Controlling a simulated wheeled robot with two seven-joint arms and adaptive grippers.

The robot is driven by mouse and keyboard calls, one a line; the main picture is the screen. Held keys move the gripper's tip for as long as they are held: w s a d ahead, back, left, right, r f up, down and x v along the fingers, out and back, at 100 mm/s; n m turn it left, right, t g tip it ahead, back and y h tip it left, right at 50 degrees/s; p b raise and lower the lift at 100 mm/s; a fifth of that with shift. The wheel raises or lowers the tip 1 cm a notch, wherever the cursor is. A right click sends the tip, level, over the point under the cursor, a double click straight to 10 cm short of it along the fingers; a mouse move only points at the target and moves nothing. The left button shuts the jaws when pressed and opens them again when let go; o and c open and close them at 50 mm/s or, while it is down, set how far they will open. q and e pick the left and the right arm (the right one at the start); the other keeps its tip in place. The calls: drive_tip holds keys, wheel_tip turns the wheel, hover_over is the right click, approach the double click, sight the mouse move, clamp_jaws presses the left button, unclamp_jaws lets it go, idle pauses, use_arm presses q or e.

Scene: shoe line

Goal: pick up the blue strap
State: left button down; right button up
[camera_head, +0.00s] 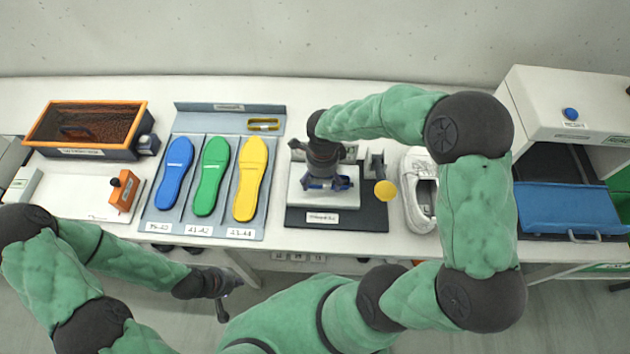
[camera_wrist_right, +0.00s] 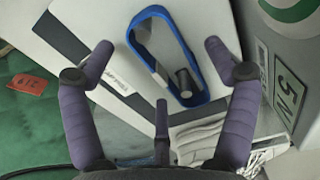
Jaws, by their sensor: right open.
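The blue strap (camera_wrist_right: 198,62) is a closed elongated loop in the right wrist view, on a white plate (camera_wrist_right: 98,35). A dark cylindrical post (camera_wrist_right: 184,82) stands inside its near end. In the head view my right gripper (camera_head: 327,184) hangs over the white block on the black base and largely hides the strap. My left gripper (camera_head: 229,294) is in front of the table's front edge, empty, its fingers spread.
Blue (camera_head: 174,172), green (camera_head: 210,178) and yellow (camera_head: 249,180) insoles lie in a grey tray left of the fixture. A white shoe (camera_head: 417,190) stands close on the right, with a yellow disc (camera_head: 385,189) beside the fixture.

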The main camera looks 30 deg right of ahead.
drive_tip(key=shift+f, duration=0.55)
drive_tip(key=c, duration=1.4)
wheel_tip(320, 180, up, 10)
drive_tip(key=p, duration=0.1)
drive_tip(key=shift+p, duration=0.35)
